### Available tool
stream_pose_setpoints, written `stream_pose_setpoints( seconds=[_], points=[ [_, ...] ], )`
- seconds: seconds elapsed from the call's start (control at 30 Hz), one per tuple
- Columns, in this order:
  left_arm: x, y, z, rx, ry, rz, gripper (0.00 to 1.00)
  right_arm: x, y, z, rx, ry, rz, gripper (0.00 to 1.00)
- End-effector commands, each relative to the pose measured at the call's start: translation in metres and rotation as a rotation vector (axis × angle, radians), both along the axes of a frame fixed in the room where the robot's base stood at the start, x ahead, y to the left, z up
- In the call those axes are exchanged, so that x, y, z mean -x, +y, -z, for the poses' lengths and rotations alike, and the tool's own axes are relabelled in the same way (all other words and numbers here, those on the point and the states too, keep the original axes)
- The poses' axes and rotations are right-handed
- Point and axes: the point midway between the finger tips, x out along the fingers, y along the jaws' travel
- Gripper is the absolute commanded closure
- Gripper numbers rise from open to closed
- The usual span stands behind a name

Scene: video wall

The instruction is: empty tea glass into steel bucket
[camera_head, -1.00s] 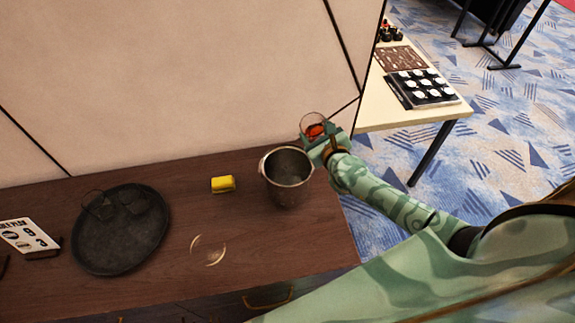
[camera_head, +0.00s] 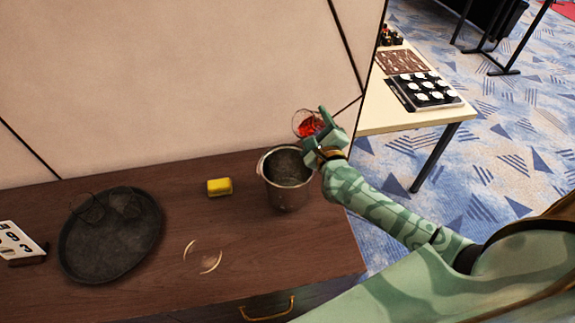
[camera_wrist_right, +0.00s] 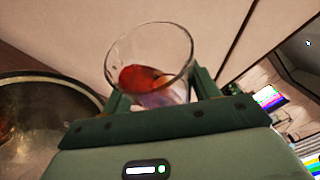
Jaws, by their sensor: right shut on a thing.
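The tea glass (camera_head: 303,121) is clear, with red tea inside, and sits above the back right rim of the bucket. It leans to the left in the head view. My right gripper (camera_head: 322,138) is shut on it. In the wrist view the glass (camera_wrist_right: 150,55) is between the two fingers (camera_wrist_right: 162,98), with its mouth in sight and red tea low inside. The steel bucket (camera_head: 288,195) stands upright on the brown counter, below and left of the gripper. Its rim also shows at the left of the wrist view (camera_wrist_right: 62,78). My left gripper is out of view.
A yellow sponge (camera_head: 219,187) lies left of the bucket. A dark round tray (camera_head: 105,262) with glasses on it, a clear round item (camera_head: 203,257) and a printed card (camera_head: 17,241) are further left. A wall panel (camera_head: 190,80) rises behind; a side table (camera_head: 385,112) stands at right.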

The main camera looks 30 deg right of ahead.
Motion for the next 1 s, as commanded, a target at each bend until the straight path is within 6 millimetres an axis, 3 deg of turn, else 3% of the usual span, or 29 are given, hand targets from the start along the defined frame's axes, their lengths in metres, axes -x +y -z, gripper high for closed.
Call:
stream_pose_setpoints(
  seconds=[0.57, 1.0],
  points=[
    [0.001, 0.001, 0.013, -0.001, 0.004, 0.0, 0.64, 0.0, 0.0, -0.005, 0.099, -0.03, 0.001, 0.72],
    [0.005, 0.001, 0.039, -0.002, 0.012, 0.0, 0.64, 0.001, 0.003, 0.001, 0.219, -0.063, 0.001, 0.72]
  ],
)
